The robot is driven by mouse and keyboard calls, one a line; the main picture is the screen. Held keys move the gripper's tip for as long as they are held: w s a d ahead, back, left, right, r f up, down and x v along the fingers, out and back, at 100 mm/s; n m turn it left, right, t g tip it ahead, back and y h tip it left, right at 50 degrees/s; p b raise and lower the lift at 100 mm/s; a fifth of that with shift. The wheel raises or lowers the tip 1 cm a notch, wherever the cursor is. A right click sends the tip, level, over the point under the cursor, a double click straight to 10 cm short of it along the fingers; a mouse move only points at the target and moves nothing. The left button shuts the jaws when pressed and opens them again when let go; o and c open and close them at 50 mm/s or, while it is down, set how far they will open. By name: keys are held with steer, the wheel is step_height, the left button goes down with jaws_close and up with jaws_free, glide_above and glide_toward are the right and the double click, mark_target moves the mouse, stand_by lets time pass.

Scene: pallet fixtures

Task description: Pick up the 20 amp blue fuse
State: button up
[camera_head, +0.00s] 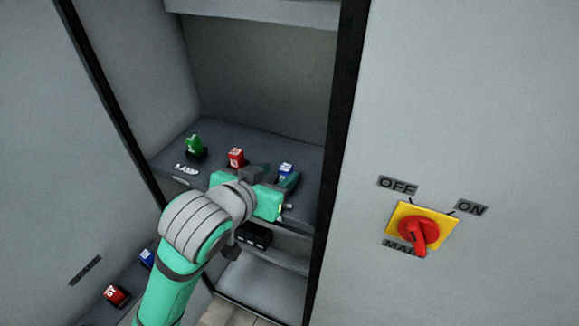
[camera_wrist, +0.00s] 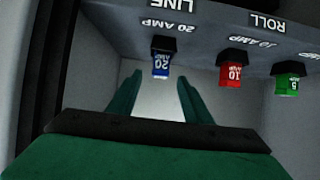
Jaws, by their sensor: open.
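The blue fuse marked 20 (camera_wrist: 160,66) sits in a dark holder under the "20 AMP" label in the wrist view. In the head view, a blue fuse (camera_head: 286,169) stands at the right of the cabinet shelf, partly hidden by my gripper (camera_head: 287,185). My gripper is open and empty. In the wrist view, its two green fingers (camera_wrist: 158,92) are spread, with the blue fuse lined up with the gap between them, near the tips. I cannot tell whether the fingers reach around it.
A red fuse (camera_head: 236,157) and a green fuse (camera_head: 194,146) stand left on the same shelf. Cabinet walls close in on both sides. A yellow-and-red main switch (camera_head: 419,232) is on the right panel. Another blue fuse (camera_head: 147,257) and red fuse (camera_head: 116,296) are lower left.

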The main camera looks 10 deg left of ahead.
mark_target(282, 172)
steer(key=x, duration=0.3)
steer(key=shift+w+a+f, duration=0.1)
steer(key=shift+w+f, duration=0.2)
steer(key=shift+f, duration=0.05)
steer(key=shift+r+x, duration=0.15)
steer(key=shift+x, duration=1.25)
steer(key=shift+r+x, duration=0.15)
steer(key=shift+x, duration=1.2)
steer(key=shift+w, duration=0.15)
jaws_close()
